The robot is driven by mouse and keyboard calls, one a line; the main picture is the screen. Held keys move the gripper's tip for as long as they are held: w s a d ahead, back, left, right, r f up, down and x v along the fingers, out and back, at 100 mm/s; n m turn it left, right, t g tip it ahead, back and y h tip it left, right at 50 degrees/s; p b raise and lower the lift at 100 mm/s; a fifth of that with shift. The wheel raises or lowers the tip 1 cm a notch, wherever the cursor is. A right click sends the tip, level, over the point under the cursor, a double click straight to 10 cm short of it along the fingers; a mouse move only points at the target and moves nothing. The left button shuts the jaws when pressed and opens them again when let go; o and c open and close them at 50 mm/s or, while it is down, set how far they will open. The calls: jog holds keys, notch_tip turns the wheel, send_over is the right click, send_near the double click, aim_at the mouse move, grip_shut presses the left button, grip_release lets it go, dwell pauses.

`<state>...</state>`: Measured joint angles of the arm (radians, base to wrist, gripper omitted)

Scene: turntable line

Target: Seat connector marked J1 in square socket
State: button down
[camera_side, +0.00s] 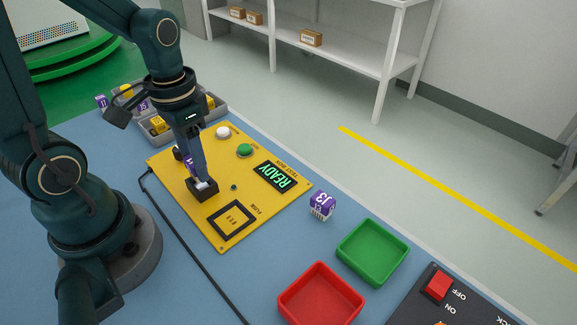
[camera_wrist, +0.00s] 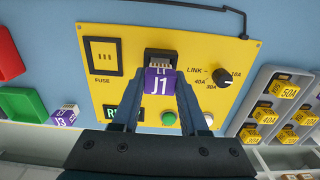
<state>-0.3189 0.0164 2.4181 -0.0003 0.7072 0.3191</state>
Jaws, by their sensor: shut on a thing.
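The purple connector marked J1 (camera_wrist: 158,82) is between the fingers of my gripper (camera_wrist: 161,76), which is shut on it. In the side view my gripper (camera_side: 197,176) points down at the raised black socket (camera_side: 204,194) on the yellow panel (camera_side: 215,232). In the wrist view the connector's pale end overlaps the socket (camera_wrist: 162,54). The fingers hide part of the connector (camera_side: 188,164) in the side view. I cannot tell whether it is inside the socket or just above it.
The panel has a lit READY display (camera_side: 273,177), a green button (camera_side: 244,150), a white button (camera_side: 223,132), a FUSE square (camera_side: 231,220) and a LINK knob (camera_wrist: 222,77). Another purple connector (camera_side: 322,206), green tray (camera_side: 371,251) and red tray (camera_side: 320,297) lie right. Grey bins (camera_side: 221,107) stand behind.

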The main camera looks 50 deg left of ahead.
jog(key=shift+f, duration=1.15)
dwell(0.4)
jog(key=shift+c, duration=1.8)
grip_release()
jog(key=shift+r, duration=2.6)
